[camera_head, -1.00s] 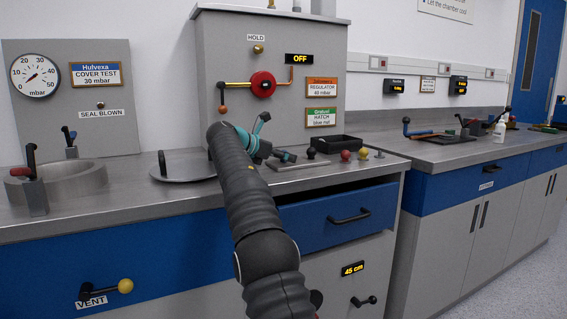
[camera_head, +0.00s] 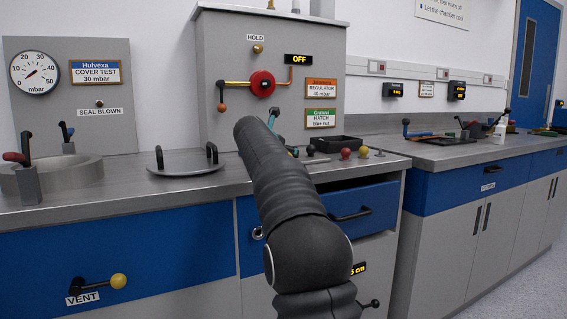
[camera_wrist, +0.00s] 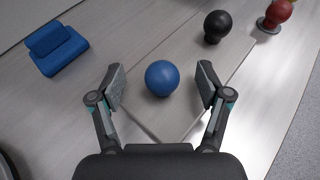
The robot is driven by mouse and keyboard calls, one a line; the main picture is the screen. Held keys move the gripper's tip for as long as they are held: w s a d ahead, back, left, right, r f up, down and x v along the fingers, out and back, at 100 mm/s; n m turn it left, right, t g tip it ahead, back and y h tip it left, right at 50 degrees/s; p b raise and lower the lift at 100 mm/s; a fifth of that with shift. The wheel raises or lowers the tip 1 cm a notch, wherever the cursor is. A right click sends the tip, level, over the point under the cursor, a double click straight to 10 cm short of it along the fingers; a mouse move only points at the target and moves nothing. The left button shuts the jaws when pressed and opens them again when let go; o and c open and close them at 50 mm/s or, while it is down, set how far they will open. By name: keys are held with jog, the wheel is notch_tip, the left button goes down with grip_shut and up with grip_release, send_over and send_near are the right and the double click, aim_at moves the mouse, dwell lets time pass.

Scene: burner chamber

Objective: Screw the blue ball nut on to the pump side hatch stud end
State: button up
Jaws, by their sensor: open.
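The blue ball nut (camera_wrist: 162,78) sits on a grey surface in the wrist view, between my gripper's spread fingers and a little beyond their tips. My gripper (camera_wrist: 161,84) is open and empty, with a gap on both sides of the ball. In the head view my arm hides the blue ball and most of the gripper. A sign (camera_head: 320,118) on the grey cabinet reads HATCH and seems to name the blue nut. I cannot make out the pump side hatch stud end in either view.
A black ball (camera_wrist: 217,26) and a red ball (camera_wrist: 277,13) stand to the right of the blue one. A blue block (camera_wrist: 58,48) lies to the left. A lid with two handles (camera_head: 187,168) and a round collar (camera_head: 75,178) stand on the left counter.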

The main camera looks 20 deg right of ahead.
jog(key=shift+s+r+n+t+y+p, duration=0.15)
jog(key=shift+r+n+t+y+p, duration=0.05)
jog(key=shift+n+t+y+p, duration=0.4)
jog(key=n+y+p, duration=0.1)
jog(key=p, duration=0.1)
jog(key=shift+r+t+p, duration=0.2)
jog(key=shift+t+p, duration=0.1)
jog(key=shift+p, duration=0.05)
jog(key=shift+f+n+t+y+p, duration=0.3)
jog(key=shift+f+n+y+p, duration=0.1)
jog(key=shift+n+p, duration=0.1)
